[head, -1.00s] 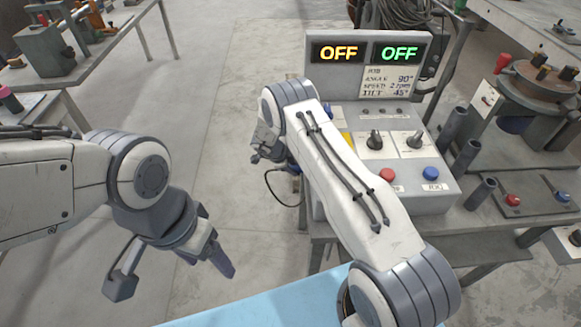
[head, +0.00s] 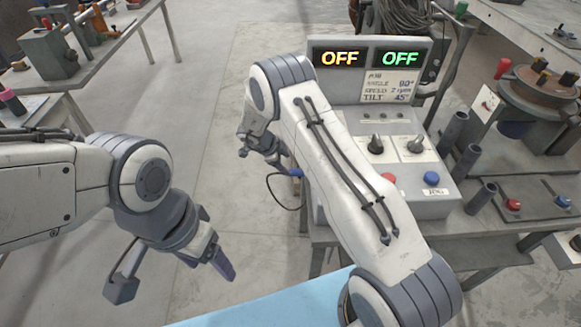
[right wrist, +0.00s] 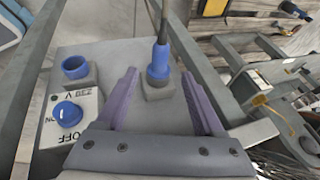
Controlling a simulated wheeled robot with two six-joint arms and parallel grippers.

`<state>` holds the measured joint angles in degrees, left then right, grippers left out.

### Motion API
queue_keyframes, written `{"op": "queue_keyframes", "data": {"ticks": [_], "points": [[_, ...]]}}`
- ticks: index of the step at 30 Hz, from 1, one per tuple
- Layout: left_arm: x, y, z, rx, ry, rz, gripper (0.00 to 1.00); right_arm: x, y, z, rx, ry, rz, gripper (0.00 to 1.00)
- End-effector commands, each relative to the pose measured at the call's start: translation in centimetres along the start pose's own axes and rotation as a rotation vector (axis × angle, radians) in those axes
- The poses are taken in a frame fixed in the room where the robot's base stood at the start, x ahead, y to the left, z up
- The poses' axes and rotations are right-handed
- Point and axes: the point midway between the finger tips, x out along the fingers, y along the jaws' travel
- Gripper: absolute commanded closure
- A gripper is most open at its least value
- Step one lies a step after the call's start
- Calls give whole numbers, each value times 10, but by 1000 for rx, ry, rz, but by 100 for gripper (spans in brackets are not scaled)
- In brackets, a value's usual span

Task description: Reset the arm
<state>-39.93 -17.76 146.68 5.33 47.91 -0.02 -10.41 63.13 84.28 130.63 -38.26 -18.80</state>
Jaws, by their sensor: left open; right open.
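My left gripper (head: 172,272) is open and empty above the floor at the left in the head view. My right arm reaches across the middle of the head view, and its wrist hangs left of the control box (head: 432,203). The box's panel reads OFF twice and carries knobs, a red button (head: 389,180) and a blue button (head: 431,179). In the right wrist view my right gripper (right wrist: 165,95) is open. A blue-collared plug with a cable (right wrist: 159,62) stands on a grey block between its fingers, which look apart from it. I cannot tell its exact depth.
A blue knob (right wrist: 68,114) marked OFF and an empty blue socket (right wrist: 75,68) sit left of the fingers in the right wrist view. A round machine (head: 540,95) stands right of the box. Open floor (head: 215,130) lies left of my right arm.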

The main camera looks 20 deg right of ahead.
Motion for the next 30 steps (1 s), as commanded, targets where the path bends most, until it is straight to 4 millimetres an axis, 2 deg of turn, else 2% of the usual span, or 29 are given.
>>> {"op": "queue_keyframes", "data": {"ticks": [3,6,23,26,30], "points": [[-1,0,0,0,0,0,29,-14,-1,0,-1,-1,-2,30],[-1,0,0,0,0,0,29,-19,0,0,-1,0,0,30],[-4,0,0,0,0,0,29,-22,-1,-1,0,0,0,30],[-21,2,-1,0,0,0,29,-38,-6,-7,0,-1,-1,30],[-67,5,-4,-1,0,0,29,-78,-21,-24,0,-1,-1,30]]}}
